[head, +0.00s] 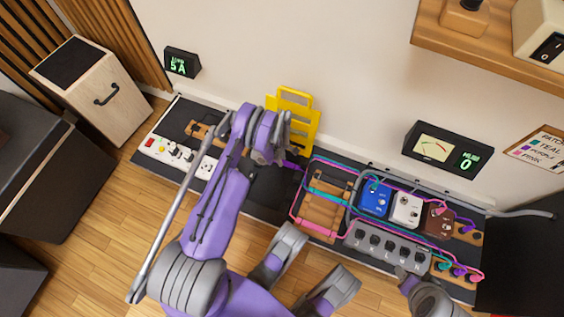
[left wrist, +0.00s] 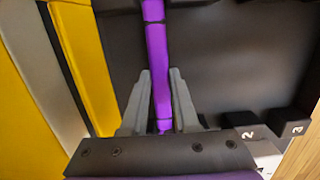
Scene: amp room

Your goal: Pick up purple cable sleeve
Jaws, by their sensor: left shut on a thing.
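The purple cable sleeve (left wrist: 155,50) runs upright between the two grey fingers of my left gripper (left wrist: 160,85) in the left wrist view. The fingers are shut on it, and the sleeve extends past their tips. In the head view, my left gripper (head: 277,160) is over the dark board near the wall, mostly hidden by its own wrist. A short purple piece of the sleeve (head: 293,166) shows at its right side. My right gripper cannot be made out; only a grey arm part shows at the bottom right.
A yellow rack (head: 308,126) stands against the wall beside my left gripper. To the right, a pedalboard (head: 270,205) carries a blue pedal (head: 375,199), a white pedal (head: 406,210) and looping cables. A white power strip (head: 160,149) lies left. A meter (head: 440,146) stands at the wall.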

